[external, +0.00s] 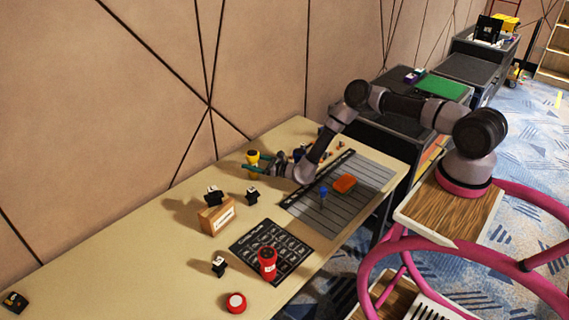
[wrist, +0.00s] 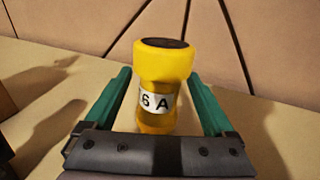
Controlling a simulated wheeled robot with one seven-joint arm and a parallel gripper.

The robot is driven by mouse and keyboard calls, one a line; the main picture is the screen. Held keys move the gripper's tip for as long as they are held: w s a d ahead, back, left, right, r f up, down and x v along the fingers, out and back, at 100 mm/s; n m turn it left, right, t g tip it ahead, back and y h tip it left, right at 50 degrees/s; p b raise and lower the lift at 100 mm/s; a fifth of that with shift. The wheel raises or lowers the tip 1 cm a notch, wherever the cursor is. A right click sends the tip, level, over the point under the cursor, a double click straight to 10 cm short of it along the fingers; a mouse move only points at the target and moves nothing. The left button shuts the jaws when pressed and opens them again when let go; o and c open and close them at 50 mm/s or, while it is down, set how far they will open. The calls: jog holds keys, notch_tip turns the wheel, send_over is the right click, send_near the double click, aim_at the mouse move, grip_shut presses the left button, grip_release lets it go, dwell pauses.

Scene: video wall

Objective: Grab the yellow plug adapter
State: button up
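The yellow plug adapter (wrist: 165,63) stands upright on the table, with a dark top and a white band reading "6 A". It also shows in the external view (external: 252,157), near the wall side of the table. My gripper (wrist: 160,88) is open, with its green fingers on either side of the adapter and visible gaps between them and its body. The gripper (external: 252,169) reaches it from the right in the external view.
Black plugs (external: 213,195) stand near a cardboard box (external: 218,219) on the table. A black printed mat (external: 250,240), a red device (external: 267,262) and a red button (external: 236,302) lie nearer the front. A grey striped mat (external: 340,207) holds an orange block (external: 344,183).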

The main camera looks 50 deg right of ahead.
grip_shut()
jog(key=shift+r, duration=0.15)
